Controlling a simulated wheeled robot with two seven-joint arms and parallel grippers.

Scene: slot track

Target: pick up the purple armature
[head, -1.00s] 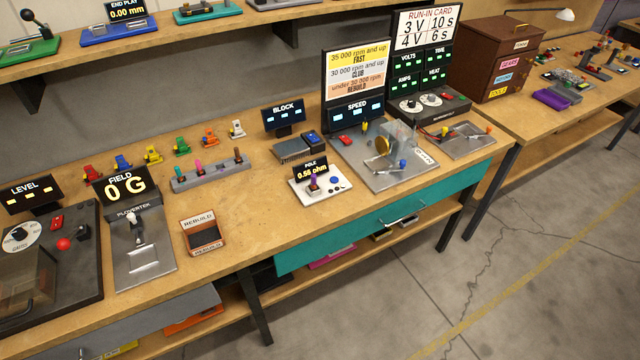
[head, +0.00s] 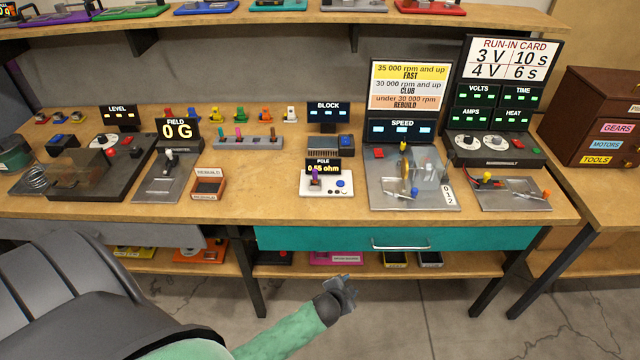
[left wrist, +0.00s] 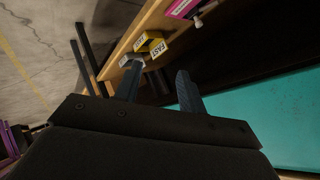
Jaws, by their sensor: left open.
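The purple armature (head: 315,182) stands upright on the white ohm tester (head: 340,187), just below its small display reading 0.55 ohm. The display partly overlaps it, so its top is hard to make out. My left gripper (head: 345,288) is in front of the bench, lower than the worktop and well apart from the armature. In the left wrist view, its two fingers (left wrist: 158,88) are spread with nothing between them. The armature does not show in that view. My right gripper is not in view.
Bare worktop (head: 262,195) lies between tray and tester. The teal drawer (head: 340,238) is below.

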